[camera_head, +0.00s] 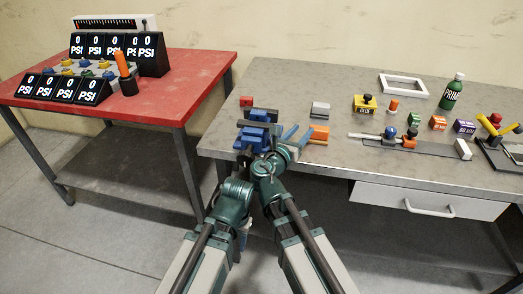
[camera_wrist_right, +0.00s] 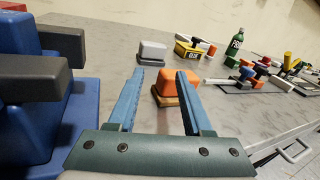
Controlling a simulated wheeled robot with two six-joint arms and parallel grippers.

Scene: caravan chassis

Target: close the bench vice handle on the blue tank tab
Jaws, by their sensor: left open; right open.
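The blue bench vice (camera_head: 264,115) with dark grey jaw bars stands at the near left of the grey table. Its blue body and dark jaw bars (camera_wrist_right: 35,72) fill the left of the right wrist view. I cannot make out a separate handle or a tank tab. My left gripper (camera_head: 246,152) is at the near side of the vice, its fingers hard to tell from the blue parts. My right gripper (camera_head: 299,130) is open and empty just right of the vice. In the right wrist view its blue fingers (camera_wrist_right: 160,73) point toward an orange block (camera_wrist_right: 180,82).
The orange block (camera_head: 319,132) sits right of my right gripper, with a light grey block (camera_head: 320,108) behind it. A yellow box (camera_head: 364,108), green bottle (camera_head: 452,92) and white frame (camera_head: 403,86) stand farther right. A red table (camera_head: 190,70) is left.

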